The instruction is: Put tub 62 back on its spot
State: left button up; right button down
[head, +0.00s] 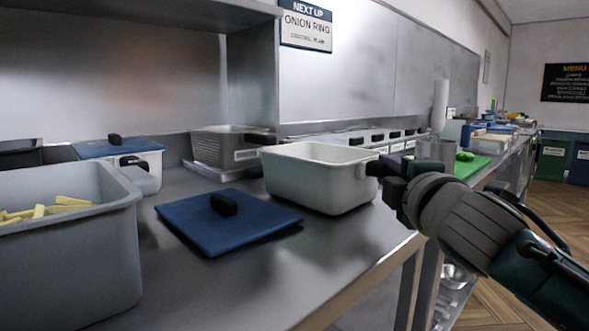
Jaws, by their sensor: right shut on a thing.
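A white open tub (318,182) with black handles is over the steel counter, right of centre. No number shows on it, so I cannot tell if it is tub 62. My right gripper (380,170) is shut on the handle at the tub's right end; its fingers partly hide that handle. The tub looks upright. I cannot tell if its base touches the counter or is just above it. A blue lid (195,228) with a black knob lies flat on the counter to the left of the tub. My left gripper is not in view.
A large grey bin (75,270) with yellow pieces (45,211) stands front left. Behind it is a white tub with a blue lid (95,148). A grey labelled container (215,150) stands behind the white tub. A green board (475,165) lies farther right. Bare counter shows in front.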

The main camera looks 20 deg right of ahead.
jog(key=shift+f, duration=0.3)
jog(key=c, duration=0.6)
grip_release()
jog(key=shift+o, duration=0.2)
jog(key=shift+s, duration=0.1)
